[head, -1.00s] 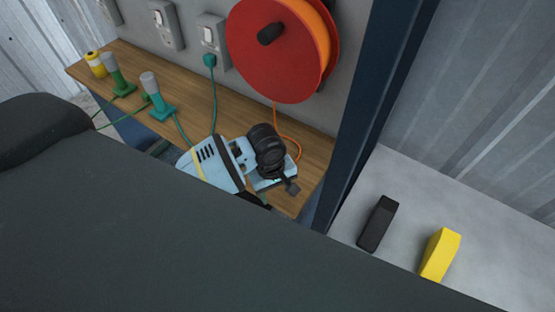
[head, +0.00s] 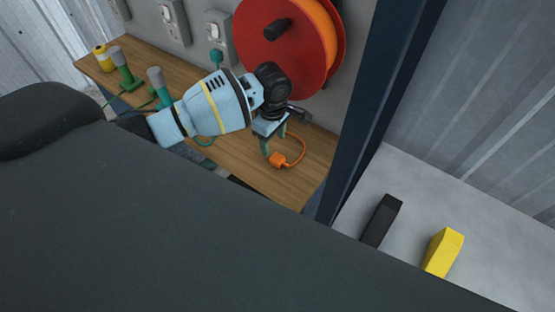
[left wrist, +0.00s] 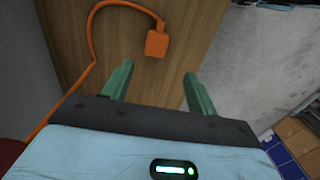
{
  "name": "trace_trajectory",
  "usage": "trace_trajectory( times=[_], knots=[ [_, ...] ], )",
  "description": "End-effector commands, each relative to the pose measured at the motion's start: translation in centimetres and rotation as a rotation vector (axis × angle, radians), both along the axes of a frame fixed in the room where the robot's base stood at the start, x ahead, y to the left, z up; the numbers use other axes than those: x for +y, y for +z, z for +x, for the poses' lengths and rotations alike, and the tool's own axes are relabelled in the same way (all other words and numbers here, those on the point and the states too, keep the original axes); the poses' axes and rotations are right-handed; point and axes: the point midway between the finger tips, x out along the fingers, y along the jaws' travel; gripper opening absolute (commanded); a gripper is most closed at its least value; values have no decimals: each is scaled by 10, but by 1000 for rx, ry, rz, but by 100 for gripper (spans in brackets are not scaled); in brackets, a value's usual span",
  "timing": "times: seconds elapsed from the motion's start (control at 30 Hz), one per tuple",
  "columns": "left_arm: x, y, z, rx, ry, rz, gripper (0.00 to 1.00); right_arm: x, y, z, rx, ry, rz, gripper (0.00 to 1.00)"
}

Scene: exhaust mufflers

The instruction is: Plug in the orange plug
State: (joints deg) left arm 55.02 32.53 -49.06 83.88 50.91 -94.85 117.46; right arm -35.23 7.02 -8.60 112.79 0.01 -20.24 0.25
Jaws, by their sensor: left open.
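The orange plug (head: 277,160) lies on the wooden shelf (head: 305,170), its orange cord looping back toward the red reel. It also shows in the left wrist view (left wrist: 156,44), just beyond the fingertips and in line with the gap between them. My left gripper (head: 273,143) is open and empty, its green fingers pointing down close to the plug. The same fingers show spread apart in the left wrist view (left wrist: 157,72). A grey wall socket (head: 216,28) has a teal plug (head: 216,55) in or against its lower part. My right gripper is not in view.
The red reel (head: 270,45) with orange cord hangs on the wall just above my left gripper. Another socket (head: 174,18) is farther left. Green and teal stands and a yellow item (head: 101,55) occupy the shelf's left. A dark post (head: 375,105) borders its right end.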

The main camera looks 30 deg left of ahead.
Motion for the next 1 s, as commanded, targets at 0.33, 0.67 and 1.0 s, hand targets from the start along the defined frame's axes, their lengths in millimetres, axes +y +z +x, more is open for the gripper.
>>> trace_trajectory(
  times=[0.33,0.67,1.0],
  knots=[
    [-1,-26,0,2,-2,0,58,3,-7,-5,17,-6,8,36],
    [-4,-37,2,4,-2,1,58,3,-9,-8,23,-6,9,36],
    [-10,-76,7,2,-2,0,58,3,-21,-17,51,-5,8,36]
  ],
)
